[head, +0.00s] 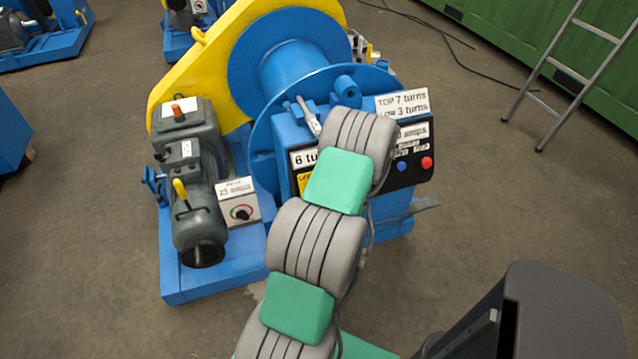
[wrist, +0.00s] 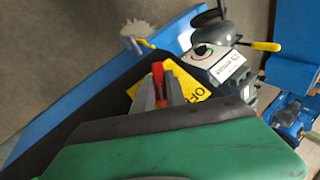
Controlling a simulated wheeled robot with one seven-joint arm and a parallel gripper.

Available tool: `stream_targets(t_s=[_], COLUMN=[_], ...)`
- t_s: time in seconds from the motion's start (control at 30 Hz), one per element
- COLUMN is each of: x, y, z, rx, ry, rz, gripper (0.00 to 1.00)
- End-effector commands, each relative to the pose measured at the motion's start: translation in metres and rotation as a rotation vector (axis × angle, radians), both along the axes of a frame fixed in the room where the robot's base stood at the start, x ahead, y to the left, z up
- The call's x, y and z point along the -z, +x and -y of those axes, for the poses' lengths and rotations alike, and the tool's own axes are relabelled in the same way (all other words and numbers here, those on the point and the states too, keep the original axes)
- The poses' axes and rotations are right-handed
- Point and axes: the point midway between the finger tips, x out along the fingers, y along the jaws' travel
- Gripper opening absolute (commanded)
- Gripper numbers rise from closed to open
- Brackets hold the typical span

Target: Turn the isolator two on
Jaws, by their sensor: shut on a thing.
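In the wrist view my gripper (wrist: 162,92) is shut on a red handle (wrist: 158,70). The handle stands in front of a yellow plate (wrist: 196,88) with partly hidden black letters that look like "OF". The edge of that yellow plate (head: 304,183) shows in the head view beside my arm, under a "6 tu..." label. My arm hides the gripper and the handle there. A white box with a black rotary knob on a red and green dial (head: 241,213) stands to the left; it also shows in the wrist view (wrist: 203,52). No readable label says which is isolator two.
A blue winch drum (head: 290,66) with a yellow guard (head: 178,78) stands behind my arm. A grey motor (head: 197,215) with a yellow lever is at left. A panel with blue and red buttons (head: 426,162) is at right. A ladder (head: 566,70) leans farther right.

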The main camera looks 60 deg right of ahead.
Motion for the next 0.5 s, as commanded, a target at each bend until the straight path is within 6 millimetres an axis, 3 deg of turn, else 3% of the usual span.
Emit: stream_targets(t_s=[0.5], x=[0.001], y=[-0.0024], z=[0.0026], rx=[0.111], ry=[0.151], rz=[0.155], gripper=[0.0])
